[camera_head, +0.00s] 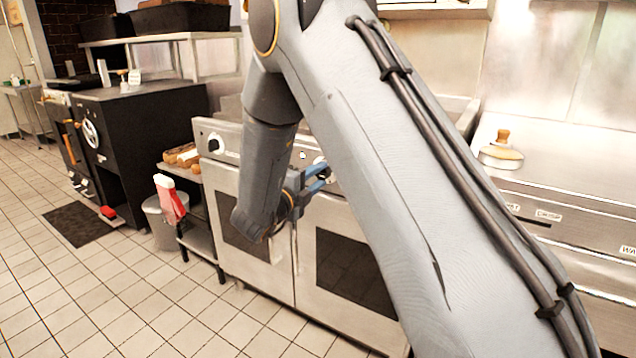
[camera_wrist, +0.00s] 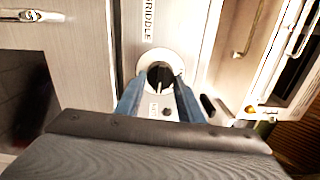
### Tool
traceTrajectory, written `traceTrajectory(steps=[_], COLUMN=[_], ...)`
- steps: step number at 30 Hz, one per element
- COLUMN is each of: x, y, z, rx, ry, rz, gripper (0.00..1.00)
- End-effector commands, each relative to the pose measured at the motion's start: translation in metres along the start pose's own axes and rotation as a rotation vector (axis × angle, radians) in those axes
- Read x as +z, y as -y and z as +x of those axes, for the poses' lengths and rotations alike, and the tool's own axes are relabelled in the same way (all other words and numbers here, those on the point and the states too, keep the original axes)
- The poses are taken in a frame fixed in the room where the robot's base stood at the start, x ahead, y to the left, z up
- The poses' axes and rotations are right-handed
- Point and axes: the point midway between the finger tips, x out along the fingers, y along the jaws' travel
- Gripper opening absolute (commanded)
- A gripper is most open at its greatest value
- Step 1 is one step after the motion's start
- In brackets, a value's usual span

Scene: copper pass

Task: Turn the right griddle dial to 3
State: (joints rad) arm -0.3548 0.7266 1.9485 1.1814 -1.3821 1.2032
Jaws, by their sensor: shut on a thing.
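The right griddle dial (camera_wrist: 160,75) is a black knob on a round white plate, set in the steel front panel below the word GRIDDLE in the wrist view. My gripper (camera_wrist: 160,92) has its blue fingers on either side of the dial and is shut on it. A pale mark shows on the dial's lower part, but I cannot read which number it points at. In the head view my gripper (camera_head: 317,178) reaches the panel, and its fingers and my arm hide most of this dial. The left griddle dial (camera_head: 215,143) is black on a white plate and stands free.
Oven doors (camera_head: 350,268) lie below the panel. A steel counter on the right holds a round dome (camera_head: 500,152) with a wooden knob. The tiled floor (camera_head: 110,290) in front is clear.

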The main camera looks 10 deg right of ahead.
Motion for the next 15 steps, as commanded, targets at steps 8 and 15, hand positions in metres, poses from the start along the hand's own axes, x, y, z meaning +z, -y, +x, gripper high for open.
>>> traceTrajectory(steps=[8, 15], x=[0.0007, 0.001], y=[-0.0043, -0.0062], z=[0.0003, 0.0005], rx=[0.0, 0.0], ry=[0.001, 0.0], rz=[0.264, 0.491], gripper=[0.12, 0.12])
